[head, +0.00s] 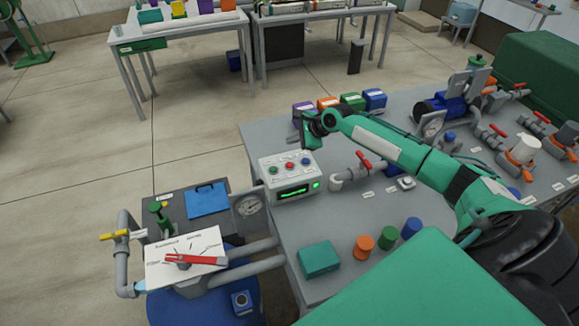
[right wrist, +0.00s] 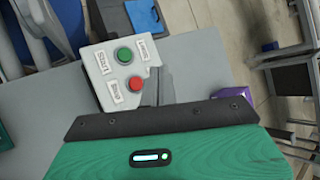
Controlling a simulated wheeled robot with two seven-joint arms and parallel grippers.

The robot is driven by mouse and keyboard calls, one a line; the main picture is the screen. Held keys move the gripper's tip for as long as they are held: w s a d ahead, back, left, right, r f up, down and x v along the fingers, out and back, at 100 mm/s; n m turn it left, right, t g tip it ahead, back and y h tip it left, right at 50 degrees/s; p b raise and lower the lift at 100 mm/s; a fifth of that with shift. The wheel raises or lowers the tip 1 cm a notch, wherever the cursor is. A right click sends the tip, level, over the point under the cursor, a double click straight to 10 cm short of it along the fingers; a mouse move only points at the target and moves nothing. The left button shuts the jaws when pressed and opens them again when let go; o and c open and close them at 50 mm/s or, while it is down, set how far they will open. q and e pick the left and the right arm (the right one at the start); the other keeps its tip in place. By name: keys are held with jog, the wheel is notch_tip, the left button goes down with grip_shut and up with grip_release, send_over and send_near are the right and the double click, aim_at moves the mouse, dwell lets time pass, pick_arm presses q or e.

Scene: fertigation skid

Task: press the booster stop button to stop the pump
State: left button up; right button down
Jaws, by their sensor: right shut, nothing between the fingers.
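In the right wrist view the red button (right wrist: 136,83) lies beside a label that reads Stop, and the green button (right wrist: 124,55) beside one that reads Start. My right gripper (head: 305,143) is shut and empty at the back of the box. In the wrist view its dark fingers (right wrist: 156,86) appear just right of the red button; contact cannot be told. My left gripper is not in view.
Several coloured boxes (head: 328,104) stand behind my right gripper. A pipe with a red valve handle (head: 364,160) is right of the control box. A teal block (head: 320,259) and coloured cylinders are on the bench front.

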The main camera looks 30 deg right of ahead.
jog(key=b, duration=0.7)
send_over(293, 165)
notch_tip(293, 165, down, 6)
jog(key=shift+r, duration=0.1)
jog(key=shift+a+f, duration=0.1)
jog(key=shift+f, duration=1)
dwell(0.3)
dwell(0.4)
jog(key=shift+f+p, duration=0.35)
jog(key=shift+p, duration=0.15)
jog(key=shift+f, duration=0.1)
jog(key=shift+f, duration=0.4)
dwell(0.5)
